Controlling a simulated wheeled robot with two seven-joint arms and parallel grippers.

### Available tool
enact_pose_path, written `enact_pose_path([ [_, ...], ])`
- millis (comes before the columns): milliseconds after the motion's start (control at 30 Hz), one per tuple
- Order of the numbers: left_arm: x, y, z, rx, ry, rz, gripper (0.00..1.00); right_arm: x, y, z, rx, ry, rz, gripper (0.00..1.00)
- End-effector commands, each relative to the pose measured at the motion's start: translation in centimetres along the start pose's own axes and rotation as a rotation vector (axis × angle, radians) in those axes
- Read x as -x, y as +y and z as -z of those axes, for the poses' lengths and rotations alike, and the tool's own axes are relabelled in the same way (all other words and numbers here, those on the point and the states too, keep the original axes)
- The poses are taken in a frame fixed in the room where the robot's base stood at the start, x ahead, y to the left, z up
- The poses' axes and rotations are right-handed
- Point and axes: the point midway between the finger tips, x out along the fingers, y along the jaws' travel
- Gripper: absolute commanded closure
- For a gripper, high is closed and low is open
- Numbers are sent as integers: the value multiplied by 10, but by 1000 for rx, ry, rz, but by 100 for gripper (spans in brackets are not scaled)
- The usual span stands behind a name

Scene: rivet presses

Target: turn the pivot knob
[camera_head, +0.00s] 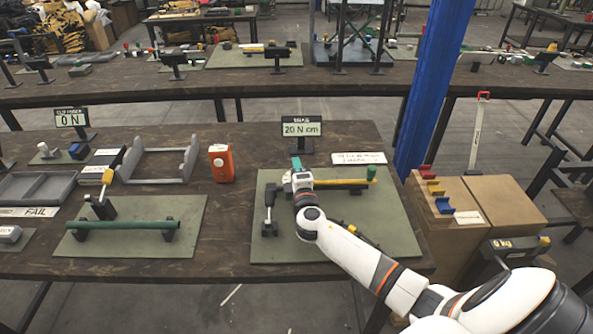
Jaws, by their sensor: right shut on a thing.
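My right gripper (298,177) is over the rear left part of the right green mat (350,235), at the left end of a yellow bar. It is shut on a small part there, mostly hidden by the gripper. A small teal piece (296,162) shows at the fingertips; I cannot tell whether it is the pivot knob. The yellow bar (340,183) runs right from the gripper and has a green knob (371,172) at its right end. A dark upright lever (270,200) stands left of the gripper, apart from it. My left gripper is not in view.
A display (301,129) reading "20 N cm" stands behind the mat. An orange device (221,163) and a grey cradle (160,164) are to the left. A blue post (432,80) rises beyond the table's right side.

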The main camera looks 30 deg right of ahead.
Motion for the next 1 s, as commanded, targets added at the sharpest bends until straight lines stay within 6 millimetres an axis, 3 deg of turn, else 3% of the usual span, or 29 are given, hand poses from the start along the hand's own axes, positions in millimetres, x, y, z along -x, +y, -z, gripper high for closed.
enact_pose_path([
  [33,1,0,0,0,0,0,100,-4,-12,2,-1,5,22,92],
  [167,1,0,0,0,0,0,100,-4,-13,2,0,4,23,92],
  [200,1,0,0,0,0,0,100,-4,-13,2,0,4,23,67],
  [267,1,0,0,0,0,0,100,-4,-13,2,0,4,23,58],
  [733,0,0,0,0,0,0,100,1,-6,0,-2,0,11,56],
  [867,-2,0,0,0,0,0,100,17,-4,0,-1,-1,9,56],
  [1000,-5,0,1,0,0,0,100,45,-2,0,-2,-1,7,56],
])
